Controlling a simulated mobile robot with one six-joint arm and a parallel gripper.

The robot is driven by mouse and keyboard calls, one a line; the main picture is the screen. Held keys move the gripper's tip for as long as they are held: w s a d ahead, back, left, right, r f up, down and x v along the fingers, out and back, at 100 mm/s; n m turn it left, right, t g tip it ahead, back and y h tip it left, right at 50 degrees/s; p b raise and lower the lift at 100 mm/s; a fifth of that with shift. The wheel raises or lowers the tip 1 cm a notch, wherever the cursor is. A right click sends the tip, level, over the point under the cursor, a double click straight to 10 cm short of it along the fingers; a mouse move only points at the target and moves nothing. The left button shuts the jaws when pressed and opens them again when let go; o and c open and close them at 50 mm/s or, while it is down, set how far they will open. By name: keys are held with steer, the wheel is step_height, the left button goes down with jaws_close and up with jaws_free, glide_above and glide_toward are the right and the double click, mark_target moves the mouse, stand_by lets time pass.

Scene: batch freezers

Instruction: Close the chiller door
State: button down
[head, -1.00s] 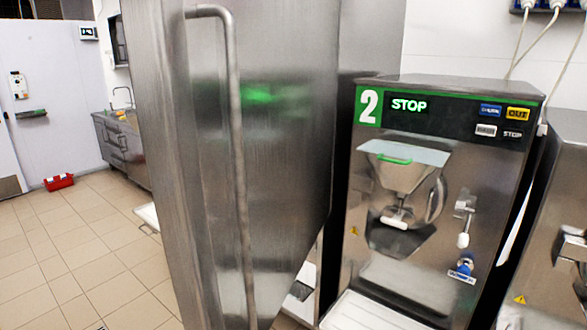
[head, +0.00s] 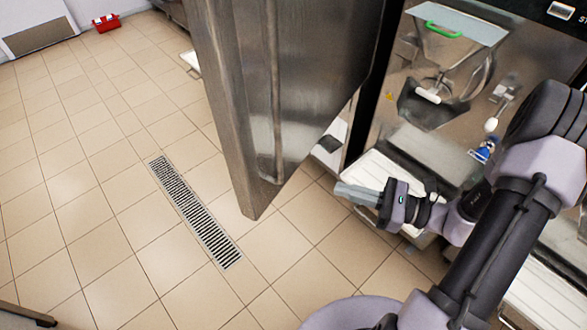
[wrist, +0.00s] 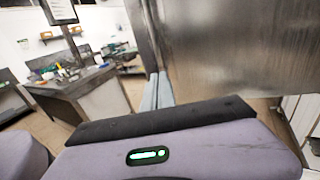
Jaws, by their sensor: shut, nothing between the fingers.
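The chiller door (head: 315,70) is a tall brushed-steel panel standing open, with a long vertical bar handle (head: 274,100) on the face toward me. Its lower corner hangs above the tiled floor; its top is out of the head view. My gripper (head: 340,188) is shut and empty, to the right of the door's lower part in the head view, pointing left. In the wrist view, the shut fingers (wrist: 157,88) point forward near a vertical edge of the steel door (wrist: 225,50), which fills the upper right. I cannot tell whether they touch it.
A batch freezer (head: 430,110) with a white shelf (head: 385,170) stands right of the door. A long floor drain (head: 195,212) runs across the open tiles at left. A red box (head: 107,22) lies far back. The wrist view shows a counter (wrist: 75,95) with clutter at left.

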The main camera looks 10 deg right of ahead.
steer(key=b+x, duration=0.1)
steer(key=x, duration=1.1)
steer(key=shift+a, duration=0.15)
